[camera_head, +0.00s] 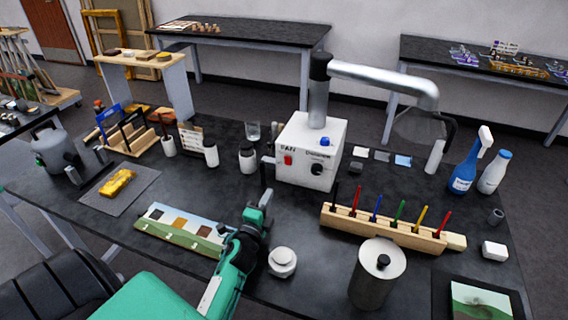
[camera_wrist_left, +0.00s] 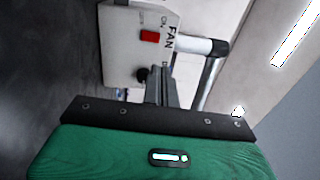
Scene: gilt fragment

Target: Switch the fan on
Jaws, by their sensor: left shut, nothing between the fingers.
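The fan unit is a white box (camera_head: 309,150) with a silver extraction pipe (camera_head: 385,82) rising from its top. Its front bears a red switch (camera_head: 288,160), a black knob (camera_head: 316,169) and a blue knob (camera_head: 324,141). In the wrist view the red switch (camera_wrist_left: 150,36) sits beside the word FAN, with a black knob (camera_wrist_left: 142,74) nearer my fingers. My left gripper (camera_head: 267,164) is shut and empty, in front of the box's left side. Its fingers (camera_wrist_left: 165,88) point towards the box; whether they touch it cannot be told. My right gripper is out of view.
A wooden rack of coloured tools (camera_head: 388,228), a metal canister (camera_head: 377,275) and a round white pot (camera_head: 282,262) stand right of my left arm. Jars (camera_head: 247,158) stand left of the box. A painted panel (camera_head: 180,229) lies left of my arm.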

